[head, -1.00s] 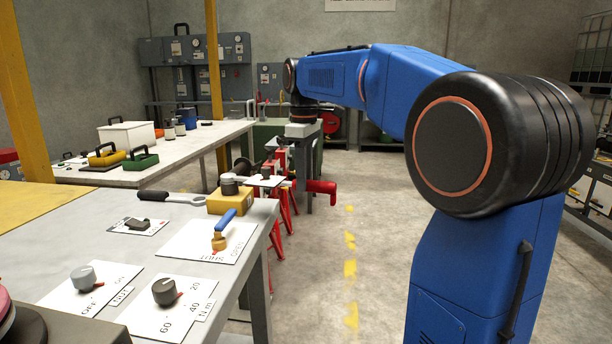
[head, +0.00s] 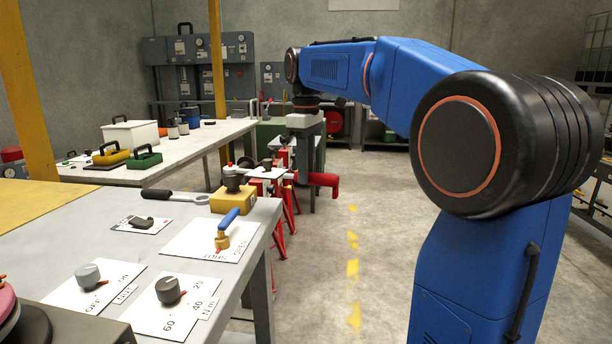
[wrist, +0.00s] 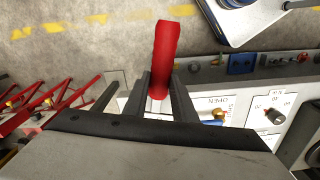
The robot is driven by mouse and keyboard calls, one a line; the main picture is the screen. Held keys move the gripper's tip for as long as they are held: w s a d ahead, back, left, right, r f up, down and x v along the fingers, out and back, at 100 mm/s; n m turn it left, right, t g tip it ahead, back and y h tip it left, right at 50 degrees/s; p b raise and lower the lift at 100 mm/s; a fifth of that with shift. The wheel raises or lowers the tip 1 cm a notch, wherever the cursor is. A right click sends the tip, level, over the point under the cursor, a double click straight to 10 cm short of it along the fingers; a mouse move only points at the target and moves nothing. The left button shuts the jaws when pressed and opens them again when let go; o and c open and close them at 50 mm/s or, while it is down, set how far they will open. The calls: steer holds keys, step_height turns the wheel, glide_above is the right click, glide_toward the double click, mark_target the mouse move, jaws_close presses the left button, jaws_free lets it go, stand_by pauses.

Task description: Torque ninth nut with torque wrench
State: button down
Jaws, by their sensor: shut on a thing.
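My gripper (head: 304,182) hangs past the right end of the near workbench and is shut on a red-handled tool (head: 321,180). The red handle sticks out to the right in the head view. In the wrist view it also shows as a red bar (wrist: 166,55) between the two fingers (wrist: 158,98). The tool's working end is hidden. Red stands (head: 285,205) are behind and left of the gripper, with dark round parts above them. I cannot make out the spool's flange or single nuts. A wrench with a black grip (head: 172,195) lies on the near workbench.
The near workbench (head: 100,235) holds knobs on white cards, a blue-handled valve (head: 226,228) and a yellow block (head: 230,202). A second table (head: 190,155) stands behind with several boxes. The floor right of the gripper, with yellow marks, is clear.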

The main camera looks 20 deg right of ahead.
steer(key=shift+r, duration=1.95)
steer(key=shift+s, duration=0.1)
